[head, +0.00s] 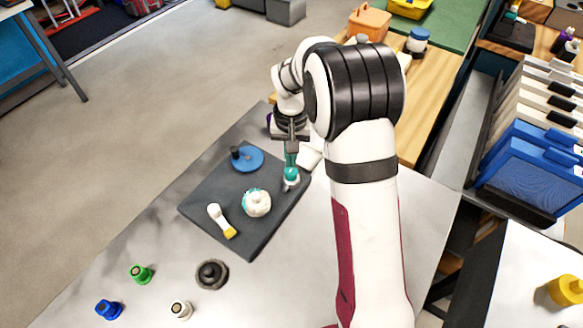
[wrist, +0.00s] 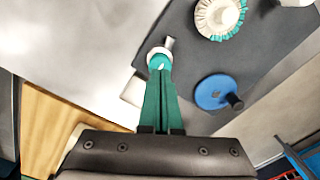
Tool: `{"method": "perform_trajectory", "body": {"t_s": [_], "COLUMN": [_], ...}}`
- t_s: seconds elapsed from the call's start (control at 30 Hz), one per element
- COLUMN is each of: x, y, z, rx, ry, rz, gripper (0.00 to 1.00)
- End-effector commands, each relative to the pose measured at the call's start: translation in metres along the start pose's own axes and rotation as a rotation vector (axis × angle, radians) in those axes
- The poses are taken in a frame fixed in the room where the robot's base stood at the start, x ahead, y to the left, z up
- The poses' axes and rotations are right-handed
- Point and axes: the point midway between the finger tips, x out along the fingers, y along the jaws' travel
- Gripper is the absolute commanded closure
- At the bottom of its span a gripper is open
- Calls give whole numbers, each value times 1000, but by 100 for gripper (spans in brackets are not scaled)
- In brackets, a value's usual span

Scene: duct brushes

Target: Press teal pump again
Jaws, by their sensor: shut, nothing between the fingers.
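The teal pump (head: 291,174) stands near the right edge of the dark grey mat (head: 238,238), with a pale part at its base. In the wrist view the pump (wrist: 159,56) shows a pale round rim and a small grey part beside it. My gripper (head: 291,163) is directly above the pump, pointing down. Its long teal fingers (wrist: 160,75) are together with nothing held between them. The tips are at or just above the pump's top; I cannot tell whether they touch. The fingers hide part of the pump.
A blue disc with a dark knob (head: 247,160), a white and teal ruffled round piece (head: 257,203) and a white brush with yellow bristles (head: 217,218) are on the mat. Green (head: 141,273), blue (head: 108,309), white (head: 181,310) and black (head: 211,274) pieces stand on the pale table in front.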

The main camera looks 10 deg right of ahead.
Motion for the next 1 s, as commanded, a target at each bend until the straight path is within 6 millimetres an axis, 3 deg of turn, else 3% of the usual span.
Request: {"method": "perform_trajectory", "body": {"t_s": [0.27,1.0], "x": [1,28], "y": [0,0], "z": [0,0], "rx": [0,-1], "ry": [-1,0], "rz": [0,0], "gripper": [100,100]}}
